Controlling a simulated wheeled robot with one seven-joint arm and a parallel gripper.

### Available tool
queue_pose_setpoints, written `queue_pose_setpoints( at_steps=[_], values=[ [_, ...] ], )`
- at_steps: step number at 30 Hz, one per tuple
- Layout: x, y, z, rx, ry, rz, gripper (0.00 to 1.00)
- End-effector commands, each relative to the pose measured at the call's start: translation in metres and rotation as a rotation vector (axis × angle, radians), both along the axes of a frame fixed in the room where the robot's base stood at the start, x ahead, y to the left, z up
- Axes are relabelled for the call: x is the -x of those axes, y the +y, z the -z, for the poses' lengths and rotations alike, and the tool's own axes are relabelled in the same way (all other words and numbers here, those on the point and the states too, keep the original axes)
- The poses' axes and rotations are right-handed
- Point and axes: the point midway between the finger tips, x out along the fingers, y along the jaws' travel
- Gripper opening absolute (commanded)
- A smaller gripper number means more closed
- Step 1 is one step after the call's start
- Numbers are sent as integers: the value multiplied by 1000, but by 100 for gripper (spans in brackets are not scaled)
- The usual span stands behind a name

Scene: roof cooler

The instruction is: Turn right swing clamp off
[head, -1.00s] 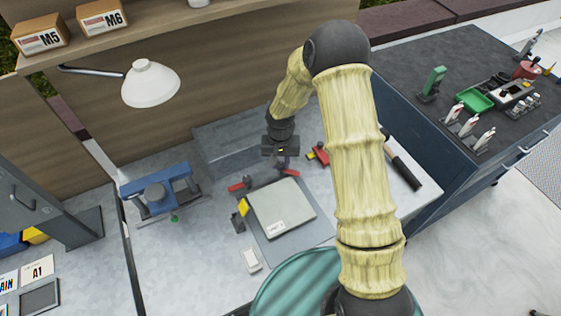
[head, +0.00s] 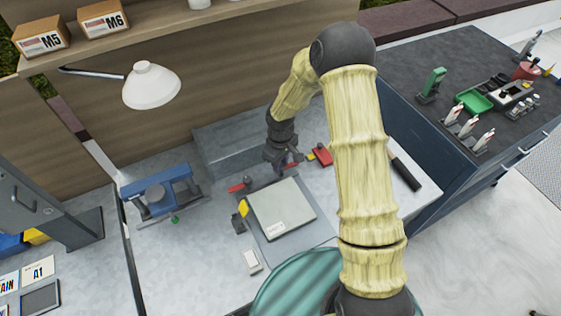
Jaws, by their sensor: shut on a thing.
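My gripper (head: 284,163) is at the far edge of a pale grey-green square plate (head: 281,208) on a grey base. It is shut on the right swing clamp (head: 292,166), whose red part shows just beside the fingers. The rest of that clamp is hidden by the gripper. The left swing clamp (head: 237,187), with a red arm, stands apart at the plate's far left corner. The small size in the head view hides how far the right clamp is turned.
A red and yellow item (head: 321,155) lies just right of my gripper. A blue tool (head: 158,188) stands to the left, and a white block (head: 251,261) lies in front. A lamp (head: 151,86) overhangs the bench. A black-handled tool (head: 405,173) lies at the right.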

Motion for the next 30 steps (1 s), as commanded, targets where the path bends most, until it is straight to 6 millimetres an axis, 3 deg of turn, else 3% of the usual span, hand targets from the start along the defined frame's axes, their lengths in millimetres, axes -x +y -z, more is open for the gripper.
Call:
queue_pose_setpoints(
  at_steps=[19,20,23,30],
  values=[
    [-2,0,-2,-1,-6,-74,2],
    [-2,0,-2,-1,-6,-74,29],
    [-2,0,-1,-1,-5,-74,47],
    [-1,0,-1,-1,-2,-73,47]
  ],
)
